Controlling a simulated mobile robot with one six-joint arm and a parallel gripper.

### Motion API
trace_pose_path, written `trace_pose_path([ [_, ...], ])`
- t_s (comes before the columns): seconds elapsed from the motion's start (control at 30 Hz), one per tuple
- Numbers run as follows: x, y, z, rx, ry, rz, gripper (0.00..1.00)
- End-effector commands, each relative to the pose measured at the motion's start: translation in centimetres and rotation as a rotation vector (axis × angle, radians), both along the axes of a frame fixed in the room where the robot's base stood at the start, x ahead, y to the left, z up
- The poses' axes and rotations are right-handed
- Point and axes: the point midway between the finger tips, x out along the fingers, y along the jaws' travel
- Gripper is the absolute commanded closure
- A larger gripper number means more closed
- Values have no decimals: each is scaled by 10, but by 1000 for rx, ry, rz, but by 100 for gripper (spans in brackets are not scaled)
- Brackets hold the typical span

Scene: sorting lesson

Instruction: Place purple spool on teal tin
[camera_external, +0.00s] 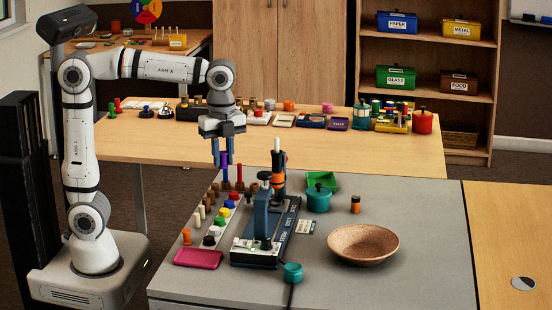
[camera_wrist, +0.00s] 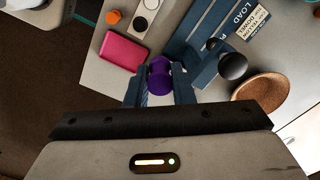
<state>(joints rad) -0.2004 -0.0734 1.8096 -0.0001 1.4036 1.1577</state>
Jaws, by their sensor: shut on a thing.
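My gripper (camera_external: 223,160) hangs above the left part of the grey table with its blue fingers pointing down. It is shut on the purple spool (camera_wrist: 159,78), which sits between the fingertips in the wrist view; purple also shows below the fingers in the external view (camera_external: 224,172). A lidded teal pot (camera_external: 319,199) stands on the grey table, to the right of my gripper. A taller teal canister (camera_external: 361,117) stands on the wooden table behind. I cannot tell which of these two is the teal tin.
A blue press-like device (camera_external: 265,232) with an upright column stands mid-table. Left of it are several small coloured pieces and a pink tray (camera_external: 198,258).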

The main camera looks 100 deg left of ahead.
Motion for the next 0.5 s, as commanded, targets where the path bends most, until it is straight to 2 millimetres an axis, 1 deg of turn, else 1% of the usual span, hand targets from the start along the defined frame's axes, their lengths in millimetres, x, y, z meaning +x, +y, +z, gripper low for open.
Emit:
trace_pose_path([
  [0.03,19,-8,12,-2,6,-59,99],
  [0.17,68,-31,15,-1,6,-224,99],
  [0.3,116,-63,12,0,5,-403,99],
  [0.4,147,-89,6,0,4,-528,99],
  [0.5,170,-113,-3,0,2,-635,99],
])
